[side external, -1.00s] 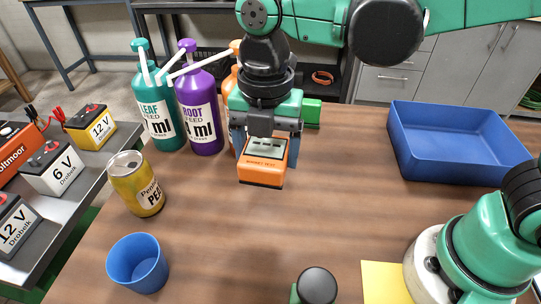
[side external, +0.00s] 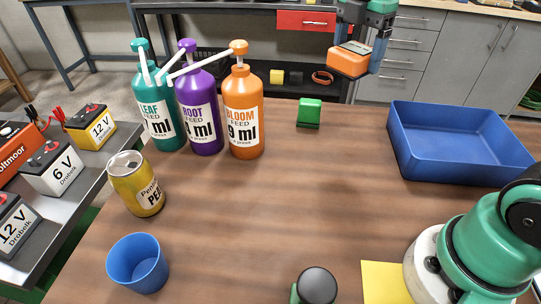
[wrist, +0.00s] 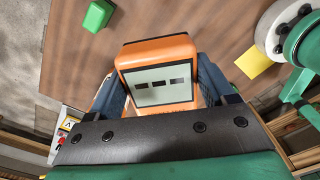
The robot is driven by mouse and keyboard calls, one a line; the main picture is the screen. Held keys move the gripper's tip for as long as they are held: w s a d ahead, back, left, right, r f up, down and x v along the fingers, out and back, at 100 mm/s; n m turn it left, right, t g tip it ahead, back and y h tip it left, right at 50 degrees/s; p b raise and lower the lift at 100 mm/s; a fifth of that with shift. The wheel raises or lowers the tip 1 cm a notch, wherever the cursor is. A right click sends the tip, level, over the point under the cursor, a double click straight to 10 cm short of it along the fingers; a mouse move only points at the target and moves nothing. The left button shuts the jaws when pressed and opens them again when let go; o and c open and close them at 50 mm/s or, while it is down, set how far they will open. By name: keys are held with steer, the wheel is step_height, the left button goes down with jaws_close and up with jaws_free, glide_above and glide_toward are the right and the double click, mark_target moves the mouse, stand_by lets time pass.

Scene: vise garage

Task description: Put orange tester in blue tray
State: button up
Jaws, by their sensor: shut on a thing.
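The orange tester (side external: 351,60), a boxy orange device with a pale display, is held high in my gripper (side external: 364,44) near the top of the side external view. In the wrist view the tester (wrist: 158,75) sits between the two blue fingers, its display facing the camera. My gripper is shut on it. The blue tray (side external: 460,172) is on the right side of the wooden table, and its visible inside is empty. The tester appears above and to the left of the tray in the picture, apart from it. The tray is not seen in the wrist view.
Teal, purple and orange pump bottles (side external: 243,120) stand at the table's back left. A green block (side external: 309,113) lies at the back edge. A yellow can (side external: 137,184) and blue cup (side external: 137,263) are at left. The table middle is clear.

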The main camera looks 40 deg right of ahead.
steer(key=s+d+m, duration=0.5)
steer(key=d, duration=0.7)
steer(key=m, duration=0.4)
glide_above(437, 152)
step_height(437, 152, down, 20)
steer(key=shift+r, duration=0.15)
steer(key=o, duration=1.2)
